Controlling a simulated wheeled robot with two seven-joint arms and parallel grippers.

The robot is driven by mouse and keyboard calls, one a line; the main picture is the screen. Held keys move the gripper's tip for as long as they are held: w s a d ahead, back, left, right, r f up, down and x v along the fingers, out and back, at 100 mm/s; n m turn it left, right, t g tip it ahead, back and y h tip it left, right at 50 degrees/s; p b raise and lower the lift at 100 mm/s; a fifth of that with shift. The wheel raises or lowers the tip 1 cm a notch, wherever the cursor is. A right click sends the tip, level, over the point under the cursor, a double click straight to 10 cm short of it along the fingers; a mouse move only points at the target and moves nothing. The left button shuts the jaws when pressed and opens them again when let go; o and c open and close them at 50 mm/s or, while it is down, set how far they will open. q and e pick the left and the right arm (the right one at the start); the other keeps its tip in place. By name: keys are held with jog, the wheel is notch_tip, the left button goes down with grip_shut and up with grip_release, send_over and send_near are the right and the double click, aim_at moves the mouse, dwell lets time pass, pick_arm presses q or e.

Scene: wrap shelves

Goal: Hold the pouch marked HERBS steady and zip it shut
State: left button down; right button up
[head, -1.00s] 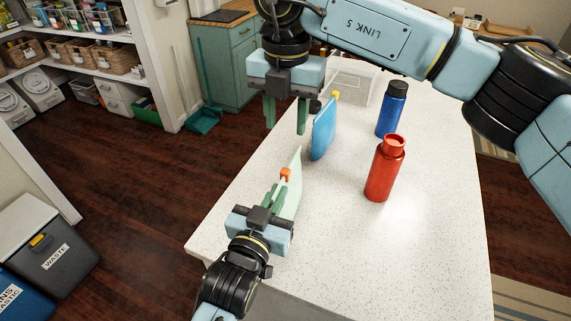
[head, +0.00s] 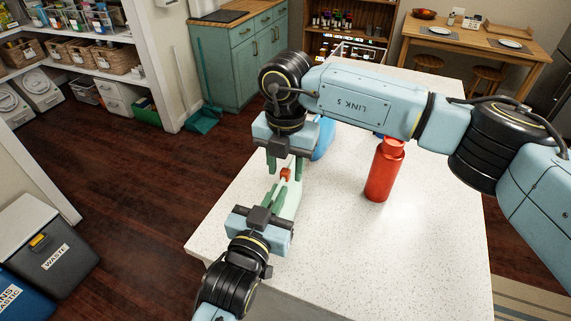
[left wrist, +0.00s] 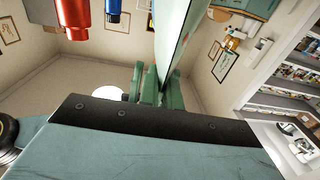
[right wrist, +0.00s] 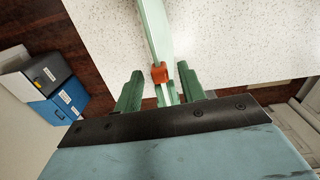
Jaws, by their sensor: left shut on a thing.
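A pale green pouch (head: 291,200) stands upright on the white counter, seen nearly edge-on, with an orange slider (head: 285,174) at its top edge. No lettering on it is readable. My left gripper (head: 276,195) is shut on the pouch at its near end; the left wrist view shows the pouch (left wrist: 173,38) rising between the fingers. My right gripper (head: 284,164) is open, pointing down just above the slider. In the right wrist view the slider (right wrist: 159,73) lies between the two open fingers, with gaps on both sides.
A blue pouch (head: 324,138) stands behind, partly hidden by my right gripper. A red bottle (head: 384,172) stands to the right; the blue bottle is nearly hidden behind my right arm in the head view. The counter (head: 360,250) is clear at the front right.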

pick_arm(q)
jog(key=shift+f, duration=0.1)
pick_arm(e)
jog(key=shift+c, duration=0.3)
grip_shut()
jog(key=shift+w, duration=0.1)
jog(key=w, duration=0.2)
jog(key=w+d, duration=0.1)
jog(key=w, duration=0.1)
jog(key=w+d, duration=0.1)
jog(key=w, duration=0.2)
jog(key=shift+d, duration=0.25)
jog(key=shift+w+d, duration=0.2)
jog(key=shift+w, duration=0.15)
jog(key=shift+o, duration=0.3)
grip_release()
